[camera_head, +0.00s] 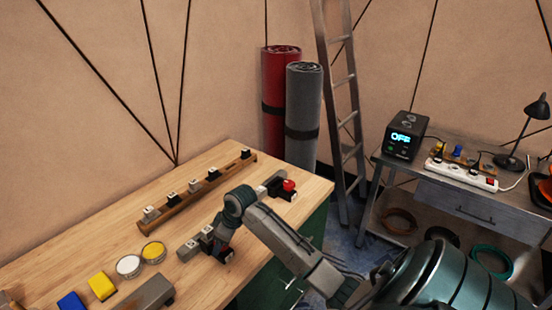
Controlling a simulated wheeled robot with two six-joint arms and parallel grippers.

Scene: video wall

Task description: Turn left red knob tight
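A red knob (289,185) on a black base sits near the right end of the wooden workbench. A second spot of red (225,253) shows low at my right gripper, partly hidden; it may be the left red knob. My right gripper (222,252) points down at the bench there, beside a grey bar (190,250) with small black and white parts. Its fingers are too small and dark to tell open from shut, and contact with the knob cannot be made out. My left gripper is not in view.
A wooden rail (180,205) with several small black and white pieces lies along the bench. Blue (72,303) and yellow (102,286) blocks and round white (128,265) and yellow (153,252) pieces lie at the front left. A ladder (345,120) stands behind.

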